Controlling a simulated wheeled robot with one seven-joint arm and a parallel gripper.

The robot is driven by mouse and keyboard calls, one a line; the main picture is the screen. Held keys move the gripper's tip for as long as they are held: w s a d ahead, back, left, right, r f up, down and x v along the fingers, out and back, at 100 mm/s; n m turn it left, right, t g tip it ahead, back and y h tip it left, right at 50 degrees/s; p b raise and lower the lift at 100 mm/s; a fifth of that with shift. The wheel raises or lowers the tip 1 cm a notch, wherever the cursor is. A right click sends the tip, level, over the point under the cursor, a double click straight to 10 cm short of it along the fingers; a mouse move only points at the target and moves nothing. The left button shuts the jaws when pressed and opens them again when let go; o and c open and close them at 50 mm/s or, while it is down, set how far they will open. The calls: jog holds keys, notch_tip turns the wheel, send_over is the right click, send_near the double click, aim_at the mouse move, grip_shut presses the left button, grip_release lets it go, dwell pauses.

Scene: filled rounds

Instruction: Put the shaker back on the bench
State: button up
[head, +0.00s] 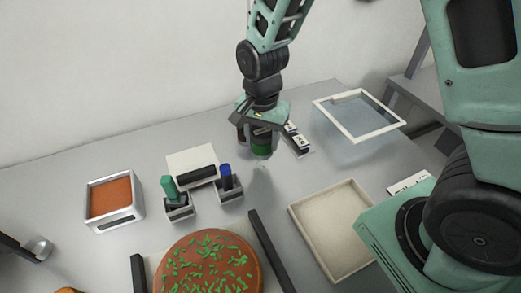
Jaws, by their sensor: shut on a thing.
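The shaker (262,147) has a green body or green contents. It is held below my gripper (261,131), near the back middle of the bench (90,262). My gripper is shut on its upper part, and the fingers hide much of it. The shaker looks roughly upright. I cannot tell whether its base touches the bench or hangs a little above it. A brown round (190,272) with green strips scattered over it lies at the front, well apart from the shaker.
Small white labelled pieces (296,139) lie just right of the shaker. Left are holders with green (169,188) and blue (226,177) tops, and an orange-filled box (133,217). A beige tray (297,221) and a white frame (395,124) stand right. Dark bars (270,252) flank the round.

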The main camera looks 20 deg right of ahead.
aim_at(262, 153)
jog(key=shift+f+p, duration=0.3)
jog(key=shift+f, duration=2.2)
jog(key=shift+f, duration=0.2)
jog(key=o, duration=1)
jog(key=shift+o, duration=0.2)
